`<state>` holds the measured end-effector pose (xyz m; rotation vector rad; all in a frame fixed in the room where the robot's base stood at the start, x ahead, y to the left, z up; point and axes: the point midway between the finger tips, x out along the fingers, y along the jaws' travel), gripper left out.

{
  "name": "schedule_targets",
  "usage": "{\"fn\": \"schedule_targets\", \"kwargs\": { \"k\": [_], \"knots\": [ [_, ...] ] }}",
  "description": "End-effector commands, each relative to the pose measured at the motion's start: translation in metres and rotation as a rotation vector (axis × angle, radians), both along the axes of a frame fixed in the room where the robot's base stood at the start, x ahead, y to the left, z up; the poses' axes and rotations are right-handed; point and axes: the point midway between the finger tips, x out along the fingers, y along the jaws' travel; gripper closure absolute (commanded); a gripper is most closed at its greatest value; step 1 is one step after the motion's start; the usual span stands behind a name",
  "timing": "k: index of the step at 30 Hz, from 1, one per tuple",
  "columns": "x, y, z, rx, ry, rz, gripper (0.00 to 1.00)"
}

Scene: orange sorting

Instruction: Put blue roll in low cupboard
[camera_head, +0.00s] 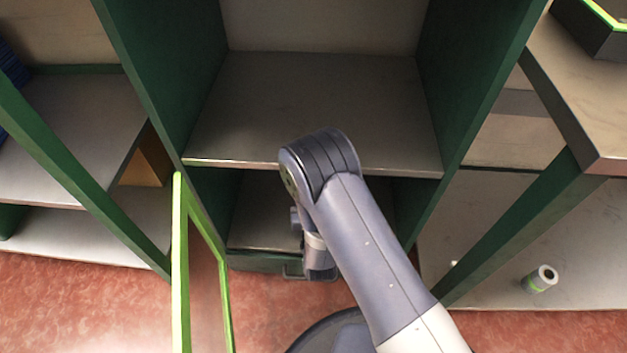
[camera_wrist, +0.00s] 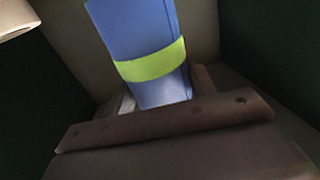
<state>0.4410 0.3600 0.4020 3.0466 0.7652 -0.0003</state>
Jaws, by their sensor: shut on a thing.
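The blue roll (camera_wrist: 145,40) with a yellow-green band fills the middle of the wrist view. My gripper (camera_wrist: 158,102) is shut on it near its lower end, with a finger on each side. The roll's top runs out of the wrist view. In the head view the roll is hidden behind my arm, and my wrist is in front of the low cupboard (camera_head: 262,226), the bottom compartment of the green cabinet. Its lime-framed door (camera_head: 181,265) stands open to the left. The visible left part of the cupboard's floor is bare; my arm hides the rest.
The grey shelf (camera_head: 320,105) above the low cupboard is empty, and its front edge lies behind my arm. A white roll (camera_head: 541,279) with a green band lies on the low shelf at right. A table (camera_head: 580,100) bounds the right side. Red floor (camera_head: 80,305) shows in front.

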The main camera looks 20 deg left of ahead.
Motion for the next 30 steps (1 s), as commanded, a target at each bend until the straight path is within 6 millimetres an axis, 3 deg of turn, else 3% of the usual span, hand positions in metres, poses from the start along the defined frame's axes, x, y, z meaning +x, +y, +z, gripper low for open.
{"fn": "schedule_targets", "kwargs": {
  "k": [4,12,18,24,30],
  "knots": [
    [-0.005,0.007,-0.01,0.0,0.001,0.011,0.71],
    [-0.006,0.007,-0.059,-0.001,0.0,0.011,0.71],
    [-0.005,0.007,-0.073,0.0,0.0,0.011,0.71],
    [-0.005,0.007,-0.102,0.0,0.001,0.011,0.71],
    [-0.005,0.007,-0.103,0.001,0.0,0.011,0.71]
  ]
}}
